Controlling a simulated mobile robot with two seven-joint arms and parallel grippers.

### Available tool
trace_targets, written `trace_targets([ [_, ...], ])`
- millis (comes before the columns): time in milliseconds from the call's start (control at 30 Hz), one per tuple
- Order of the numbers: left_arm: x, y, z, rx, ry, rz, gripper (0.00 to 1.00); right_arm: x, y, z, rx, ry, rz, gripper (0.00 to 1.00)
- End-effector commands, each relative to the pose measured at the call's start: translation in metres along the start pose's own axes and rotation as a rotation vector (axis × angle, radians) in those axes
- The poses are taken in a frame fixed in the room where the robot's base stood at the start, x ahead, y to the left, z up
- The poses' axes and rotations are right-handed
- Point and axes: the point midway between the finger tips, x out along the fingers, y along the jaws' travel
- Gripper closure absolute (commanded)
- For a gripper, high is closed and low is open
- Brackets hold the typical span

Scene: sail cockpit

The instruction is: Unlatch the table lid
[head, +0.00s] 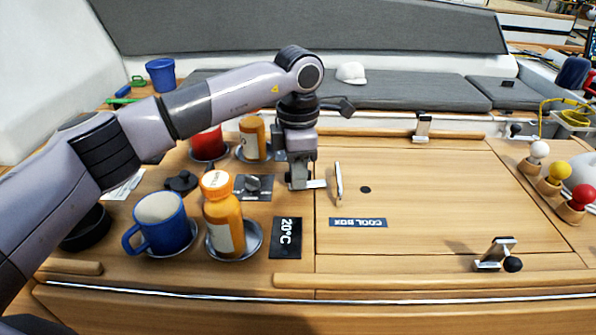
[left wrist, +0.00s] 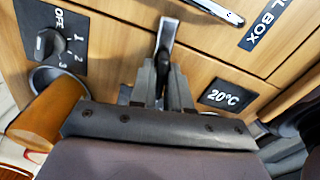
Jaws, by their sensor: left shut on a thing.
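The wooden table lid (head: 430,190) lies flat and closed, with a "COOL BOX" label (head: 358,222). My left gripper (head: 300,184) is low at the lid's left edge, shut on a metal latch (head: 317,184). In the left wrist view the latch's bright metal arm (left wrist: 167,36) sticks out past my fingers (left wrist: 165,85), and a dark part sits between them. The fingers hide most of this latch. A front latch (head: 494,252) with a black knob and a back latch (head: 423,127) also stand at the lid. My right gripper is not in view.
An orange bottle (head: 222,220), a blue mug (head: 160,223) and a red mug (head: 208,145) stand left of my gripper. A dial (head: 252,186) and a 20°C display (head: 286,238) are close by. Coloured knobs (head: 555,175) stand at the right. The lid's middle is clear.

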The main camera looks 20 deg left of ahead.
Motion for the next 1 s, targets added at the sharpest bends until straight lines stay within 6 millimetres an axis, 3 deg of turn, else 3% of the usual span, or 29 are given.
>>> trace_targets([
  [1000, 0.0015, -0.0003, 0.0002, -0.953, 0.001, 0.0, 1.0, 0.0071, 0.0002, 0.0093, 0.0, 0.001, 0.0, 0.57],
])
